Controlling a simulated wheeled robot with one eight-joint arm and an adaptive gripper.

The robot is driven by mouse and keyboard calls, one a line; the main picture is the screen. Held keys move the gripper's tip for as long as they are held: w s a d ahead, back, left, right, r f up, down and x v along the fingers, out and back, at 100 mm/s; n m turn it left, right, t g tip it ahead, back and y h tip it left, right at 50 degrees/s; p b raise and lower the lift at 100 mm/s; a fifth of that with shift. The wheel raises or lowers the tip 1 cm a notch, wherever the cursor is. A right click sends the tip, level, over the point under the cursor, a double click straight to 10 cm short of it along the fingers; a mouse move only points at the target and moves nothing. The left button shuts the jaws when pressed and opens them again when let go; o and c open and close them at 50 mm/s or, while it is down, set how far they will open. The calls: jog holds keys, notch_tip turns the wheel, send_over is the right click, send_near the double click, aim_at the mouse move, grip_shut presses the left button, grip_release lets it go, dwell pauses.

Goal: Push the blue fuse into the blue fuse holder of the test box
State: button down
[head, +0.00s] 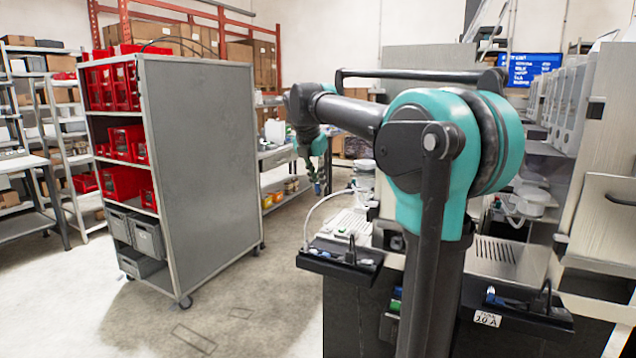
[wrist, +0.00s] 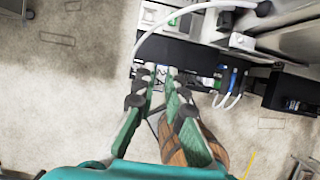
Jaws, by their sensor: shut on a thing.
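My gripper (head: 318,178) hangs at the end of my arm, left of the bench, in the head view. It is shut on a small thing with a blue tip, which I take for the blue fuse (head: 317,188). In the wrist view my gripper (wrist: 161,76) has its green-padded fingers close together at the tips, above a dark ledge. The fuse is too small and too covered by the fingertips to make out there. I cannot clearly pick out the test box or its blue fuse holder in either view.
A black tray (head: 340,259) juts from the bench, and another tray with a "10 A" label (head: 487,318) is at lower right. In the wrist view a blue plug (wrist: 233,78) with white cables is right of the fingers. A grey cart (head: 200,160) with red bins stands left; floor between is clear.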

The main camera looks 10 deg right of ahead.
jog(key=shift+r, duration=0.45)
dwell(0.6)
jog(key=shift+r, duration=1.5)
jog(key=shift+f, duration=0.1)
